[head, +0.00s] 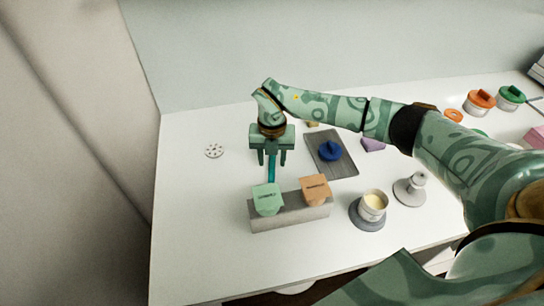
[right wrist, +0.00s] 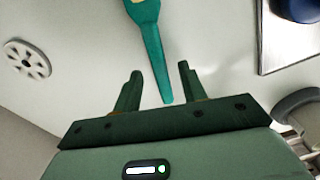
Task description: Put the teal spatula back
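The teal spatula (head: 271,170) lies on the white table between my right gripper and a grey block. In the right wrist view, the spatula (right wrist: 150,38) has a wide end with a beige patch at the top, and it tapers toward my gripper. My right gripper (head: 272,160) is open above the table. In the right wrist view, the narrow tip lies between the two fingers of this gripper (right wrist: 156,84), with gaps on both sides. Whether the fingers are level with the spatula I cannot tell. My left gripper is not in view.
The grey block (head: 290,217) carries a green piece (head: 267,198) and an orange piece (head: 315,188). A dark tray (head: 343,168) with a blue knobbed object (head: 330,150) is right of the gripper. A cup (head: 373,204) stands nearer. A white perforated disc (head: 214,151) lies left.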

